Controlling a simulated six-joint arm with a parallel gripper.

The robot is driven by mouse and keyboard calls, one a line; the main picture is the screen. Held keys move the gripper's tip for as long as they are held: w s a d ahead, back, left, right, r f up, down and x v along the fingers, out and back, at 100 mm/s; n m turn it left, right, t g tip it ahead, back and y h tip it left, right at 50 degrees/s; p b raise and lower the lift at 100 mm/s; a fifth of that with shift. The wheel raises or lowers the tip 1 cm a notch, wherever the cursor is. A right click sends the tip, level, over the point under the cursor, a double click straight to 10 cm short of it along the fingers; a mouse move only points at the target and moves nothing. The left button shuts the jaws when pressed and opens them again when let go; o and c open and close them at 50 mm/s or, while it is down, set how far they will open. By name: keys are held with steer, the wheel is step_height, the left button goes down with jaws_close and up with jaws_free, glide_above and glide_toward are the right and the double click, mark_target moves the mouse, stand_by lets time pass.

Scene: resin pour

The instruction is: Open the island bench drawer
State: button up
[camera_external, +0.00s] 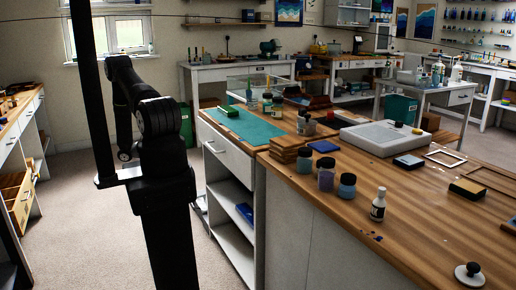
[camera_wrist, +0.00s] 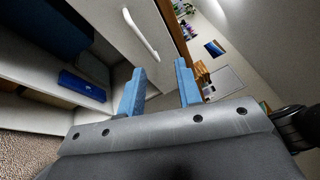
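The island bench (camera_external: 395,195) has a wooden top and white sides. Its white drawer front (camera_external: 228,158) sits under the green mat end, looks flush with the bench, and carries a pale bar handle (camera_external: 214,147). In the wrist view the drawer front (camera_wrist: 112,22) is tilted at the top, with its handle (camera_wrist: 141,34) beyond my fingertips. My gripper (camera_wrist: 160,68) has two blue fingers spread apart with nothing between them. It is short of the handle and not touching it. In the external view my gripper cannot be made out; my black arm stands left of the bench.
Open shelves lie below the drawer, with a blue box (camera_external: 244,212) that also shows in the wrist view (camera_wrist: 81,86). A green cutting mat (camera_external: 243,126), jars and wooden blocks (camera_external: 290,146) crowd the bench top. Carpet (camera_external: 85,215) left of the bench is clear.

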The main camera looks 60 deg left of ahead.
step_height(320, 180, down, 5)
steer(key=w+d+n, duration=0.2)
glide_toward(211, 148)
steer(key=x, duration=0.3)
steer(key=a+x, duration=0.1)
steer(key=x, duration=0.5)
steer(key=shift+w+f, duration=0.15)
steer(key=shift+w, duration=0.5)
steer(key=shift+c, duration=0.4)
jaws_close()
